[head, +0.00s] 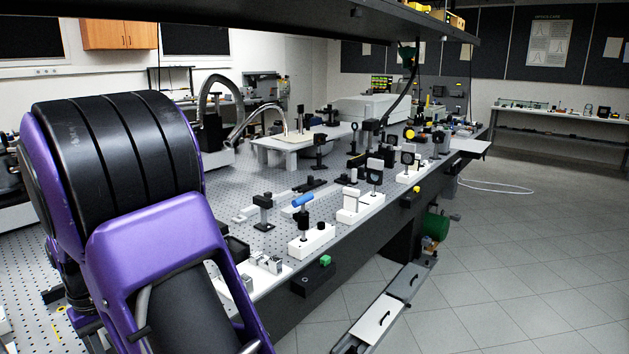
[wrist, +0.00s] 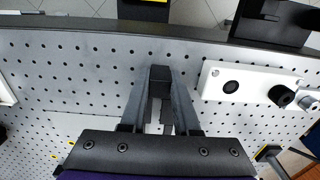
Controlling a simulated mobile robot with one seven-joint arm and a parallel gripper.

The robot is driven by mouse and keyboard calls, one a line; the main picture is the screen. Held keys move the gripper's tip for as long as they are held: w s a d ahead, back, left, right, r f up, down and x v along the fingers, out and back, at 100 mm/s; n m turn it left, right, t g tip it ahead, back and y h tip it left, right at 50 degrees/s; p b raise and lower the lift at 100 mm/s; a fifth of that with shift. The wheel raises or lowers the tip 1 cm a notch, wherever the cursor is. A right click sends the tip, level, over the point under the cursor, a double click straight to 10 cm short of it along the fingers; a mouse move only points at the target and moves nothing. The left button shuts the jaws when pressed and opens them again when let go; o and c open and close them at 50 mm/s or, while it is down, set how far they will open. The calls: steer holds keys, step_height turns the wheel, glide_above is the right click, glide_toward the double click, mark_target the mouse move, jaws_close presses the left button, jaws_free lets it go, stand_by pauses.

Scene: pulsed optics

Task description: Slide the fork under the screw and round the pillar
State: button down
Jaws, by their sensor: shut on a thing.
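In the wrist view my gripper (wrist: 160,80) points away over the perforated table top. Its two grey fingers are closed in on a small dark piece (wrist: 167,114), which looks like the fork; its outline is mostly hidden between the fingers. To the right of the fingers, apart from them, lies a white base (wrist: 212,90) with a black round part (wrist: 282,96) and a silver part (wrist: 308,102) at its right end. I cannot tell whether these are the pillar and screw. In the head view my purple arm fills the left and the gripper is hidden.
An overhead shelf (head: 330,12) crosses above. Bare table surrounds the fingers.

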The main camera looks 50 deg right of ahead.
steer(key=shift+r+p, duration=1.45)
steer(key=shift+r, duration=0.65)
steer(key=shift+d+f, duration=0.15)
steer(key=shift+f, duration=0.05)
